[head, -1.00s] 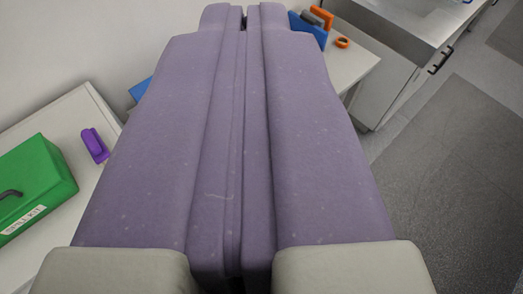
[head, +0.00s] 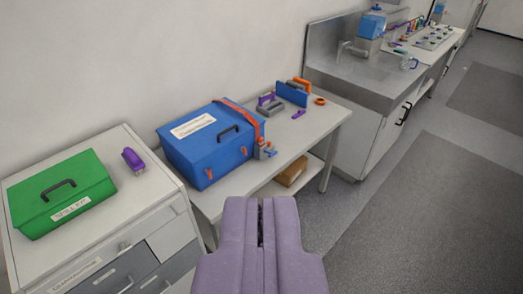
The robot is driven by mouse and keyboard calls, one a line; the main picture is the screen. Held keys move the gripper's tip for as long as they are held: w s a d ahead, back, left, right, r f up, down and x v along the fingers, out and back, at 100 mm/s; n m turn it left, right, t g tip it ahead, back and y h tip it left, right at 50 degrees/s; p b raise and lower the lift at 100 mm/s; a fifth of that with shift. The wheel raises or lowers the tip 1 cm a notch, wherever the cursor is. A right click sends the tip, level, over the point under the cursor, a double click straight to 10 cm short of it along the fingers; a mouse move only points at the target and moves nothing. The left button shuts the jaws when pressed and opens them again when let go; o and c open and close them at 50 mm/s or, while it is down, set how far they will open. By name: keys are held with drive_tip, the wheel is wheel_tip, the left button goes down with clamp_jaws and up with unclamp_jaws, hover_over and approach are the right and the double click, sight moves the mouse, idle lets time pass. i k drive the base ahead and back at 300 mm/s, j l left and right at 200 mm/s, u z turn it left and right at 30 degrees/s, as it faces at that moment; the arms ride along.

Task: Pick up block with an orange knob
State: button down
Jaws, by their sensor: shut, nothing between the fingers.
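A small grey block with an orange part on it (head: 265,151) stands on the white table, against the front right corner of the blue case. It is small in the picture, and I cannot tell clearly whether the orange part is a knob. My gripper (head: 261,204) shows as two purple fingers at the bottom middle of the head view. It is shut and empty. Its tips show below the block in the picture, apart from it, in front of the table's front edge.
The blue case (head: 208,152) fills the table's left part. Behind it stand a grey block with a purple handle (head: 270,104) and a blue block (head: 292,93); an orange ring (head: 320,101) lies nearby. A green spill box (head: 60,192) and purple object (head: 133,159) sit on the left cabinet. Floor is clear at right.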

sight(260, 143)
drive_tip(key=i+l+z, duration=0.15)
drive_tip(key=i+z, duration=0.2)
drive_tip(key=i, duration=0.35)
drive_tip(key=i+z, duration=0.35)
drive_tip(key=i, duration=0.3)
drive_tip(key=i+j+z, duration=0.35)
drive_tip(key=i, duration=0.35)
drive_tip(key=i+l+u, duration=0.15)
drive_tip(key=i, duration=0.35)
drive_tip(key=i+l+u, duration=0.15)
drive_tip(key=i, duration=0.3)
drive_tip(key=i+u, duration=0.25)
drive_tip(key=u, duration=0.25)
drive_tip(key=i+l+u, duration=0.15)
drive_tip(key=u, duration=0.3)
drive_tip(key=i+l+u, duration=0.15)
drive_tip(key=u, duration=0.35)
drive_tip(key=i+l+u, duration=0.15)
drive_tip(key=u, duration=0.35)
drive_tip(key=i+l+u, duration=0.25)
drive_tip(key=u, duration=0.25)
drive_tip(key=i+l+u, duration=0.25)
drive_tip(key=u, duration=0.2)
